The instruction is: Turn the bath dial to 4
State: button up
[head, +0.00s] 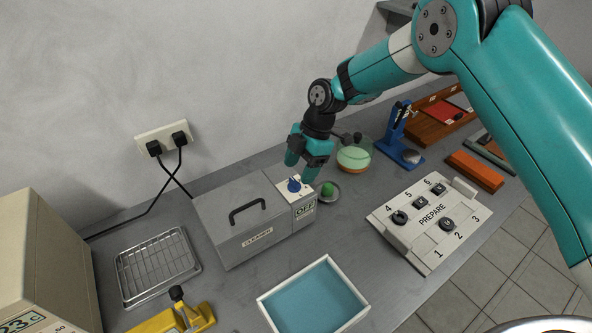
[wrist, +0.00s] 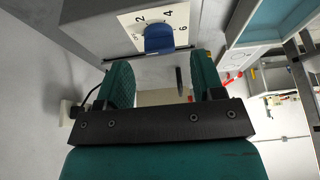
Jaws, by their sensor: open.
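The bath is a grey box (head: 245,222) labelled CLEANER, with a black handle on its lid, near the wall in the head view. Its blue dial (head: 294,185) sits on a white plate at the box's right end. A display below the plate reads OFF. In the wrist view the blue dial (wrist: 158,40) shows near the top, with 2, 4 and 6 printed around it. I cannot tell which mark it points to. My gripper (head: 299,170) is open and empty just above the dial. Its two fingers (wrist: 163,72) show apart in the wrist view, with the dial beyond them.
A blue stand (head: 396,130), PREPARE board (head: 411,238), blue-lined tray (head: 357,311) and wire basket (head: 157,266) surround the bath. Cords run from a wall socket (head: 163,132).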

aim_at(295, 180)
jog(key=shift+p+x, duration=0.35)
jog(key=shift+x, duration=1.15)
jog(key=shift+c, duration=0.3)
jog(key=c, duration=0.9)
